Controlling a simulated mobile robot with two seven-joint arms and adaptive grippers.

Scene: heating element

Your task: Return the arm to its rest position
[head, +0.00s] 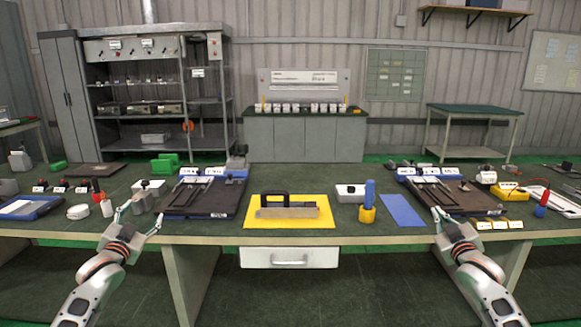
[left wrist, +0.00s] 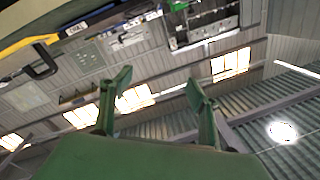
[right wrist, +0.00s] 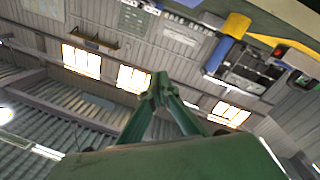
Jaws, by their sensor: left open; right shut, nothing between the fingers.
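My left gripper (head: 139,219) is at the front edge of the bench, left of the yellow mat. Its fingers are spread apart and empty, as the left wrist view (left wrist: 155,95) shows. My right gripper (head: 438,214) is at the front edge of the bench near the right black board. Its fingertips meet with nothing between them in the right wrist view (right wrist: 160,88). Both arms come up from the bottom of the head view, and both wrist cameras look upward at the wall and roof.
The green bench (head: 345,228) spans the view. A yellow mat (head: 259,221) carries a black-handled tool (head: 288,211). Black boards with fixtures lie left (head: 205,199) and right (head: 462,200). A blue mat (head: 402,210) and blue-handled tool in a yellow holder (head: 367,214) stand between. A drawer (head: 289,257) hangs below.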

